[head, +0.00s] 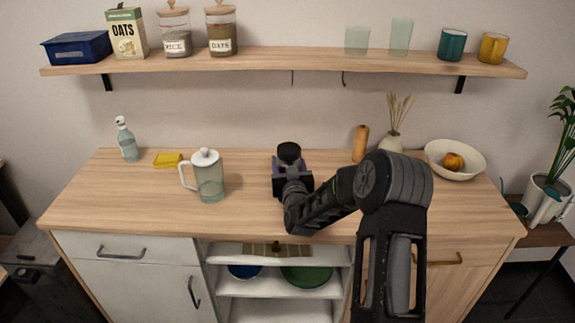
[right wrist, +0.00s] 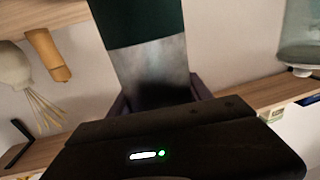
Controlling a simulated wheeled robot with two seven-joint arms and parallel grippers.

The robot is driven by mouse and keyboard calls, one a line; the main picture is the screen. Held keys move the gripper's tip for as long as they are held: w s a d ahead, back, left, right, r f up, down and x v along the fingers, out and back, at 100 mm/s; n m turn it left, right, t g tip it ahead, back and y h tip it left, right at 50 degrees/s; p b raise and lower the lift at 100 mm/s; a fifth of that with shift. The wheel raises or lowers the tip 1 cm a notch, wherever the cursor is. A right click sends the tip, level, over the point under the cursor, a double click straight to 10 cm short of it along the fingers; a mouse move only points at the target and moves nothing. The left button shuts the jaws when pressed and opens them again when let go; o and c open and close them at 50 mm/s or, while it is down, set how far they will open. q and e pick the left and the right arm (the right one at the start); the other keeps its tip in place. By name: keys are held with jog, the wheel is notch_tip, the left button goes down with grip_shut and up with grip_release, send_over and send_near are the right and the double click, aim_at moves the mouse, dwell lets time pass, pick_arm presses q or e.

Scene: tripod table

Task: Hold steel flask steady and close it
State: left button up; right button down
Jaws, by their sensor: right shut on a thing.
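The steel flask (head: 289,151) is upright over the middle of the counter, and its dark round top shows in the head view. In the right wrist view the flask (right wrist: 148,70) has a grey steel section and a dark green section; that picture is upside down. My right gripper (head: 291,168) is shut on the flask, its purple fingers on either side of the steel section. In the right wrist view the gripper (right wrist: 160,100) hides part of the flask. I cannot tell whether a lid is on it. My left gripper is not in view.
A glass pitcher (head: 209,180) stands left of the flask on the wooden counter (head: 120,200). A tan bottle-shaped thing (head: 360,144), a vase (head: 391,142) and a bowl (head: 455,165) stand to the right. A wall shelf (head: 290,60) runs above. The counter's front left is clear.

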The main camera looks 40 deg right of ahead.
jog(key=shift+f, duration=0.55)
jog(key=shift+f, duration=0.2)
jog(key=shift+c, duration=2.3)
grip_release()
jog(key=b+v, duration=0.2)
jog(key=v, duration=1)
jog(key=shift+b, duration=0.4)
